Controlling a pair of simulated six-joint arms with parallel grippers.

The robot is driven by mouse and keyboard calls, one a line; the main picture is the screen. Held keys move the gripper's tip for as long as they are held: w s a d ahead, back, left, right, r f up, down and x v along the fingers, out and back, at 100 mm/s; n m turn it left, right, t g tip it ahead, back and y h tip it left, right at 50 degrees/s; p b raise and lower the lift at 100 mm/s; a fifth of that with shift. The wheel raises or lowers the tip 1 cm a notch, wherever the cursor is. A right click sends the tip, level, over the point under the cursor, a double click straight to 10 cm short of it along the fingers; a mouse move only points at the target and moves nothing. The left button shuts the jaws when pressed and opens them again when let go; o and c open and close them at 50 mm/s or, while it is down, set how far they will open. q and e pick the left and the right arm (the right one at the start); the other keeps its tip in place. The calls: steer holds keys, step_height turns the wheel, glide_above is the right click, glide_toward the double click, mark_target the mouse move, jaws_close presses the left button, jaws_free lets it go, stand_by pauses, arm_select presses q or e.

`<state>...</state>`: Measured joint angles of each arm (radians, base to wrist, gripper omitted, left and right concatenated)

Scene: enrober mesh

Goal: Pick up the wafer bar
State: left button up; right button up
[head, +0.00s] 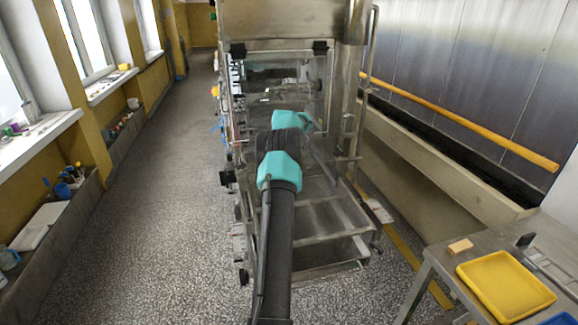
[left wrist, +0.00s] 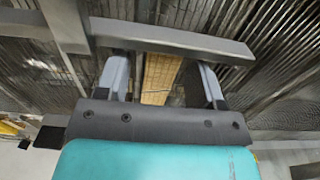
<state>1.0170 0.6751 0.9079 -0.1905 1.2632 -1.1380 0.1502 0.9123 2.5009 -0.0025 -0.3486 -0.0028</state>
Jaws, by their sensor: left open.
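The wafer bar (left wrist: 158,82) is a long tan piece with a fine grid texture. In the left wrist view it shows between the fingers of my left gripper (left wrist: 164,66), on or near ribbed metal. The fingers are open, with a gap on each side of the bar. I cannot tell how far the bar lies beyond the fingertips. A grey crosspiece hides its upper end and the gripper body its lower end. In the head view my left arm reaches into the metal enrober frame (head: 308,253), and its fingers and the wafer bar are hidden there. My right gripper is not in view.
A metal table (head: 437,257) at the lower right holds a yellow tray (head: 505,287) and a small tan block (head: 460,246). The machine's upright posts and rails stand close around my arm. The speckled floor (head: 170,220) to the left is clear.

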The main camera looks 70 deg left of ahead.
arm_select(q)
steer(key=shift+c, duration=0.4)
steer(key=c, duration=0.7)
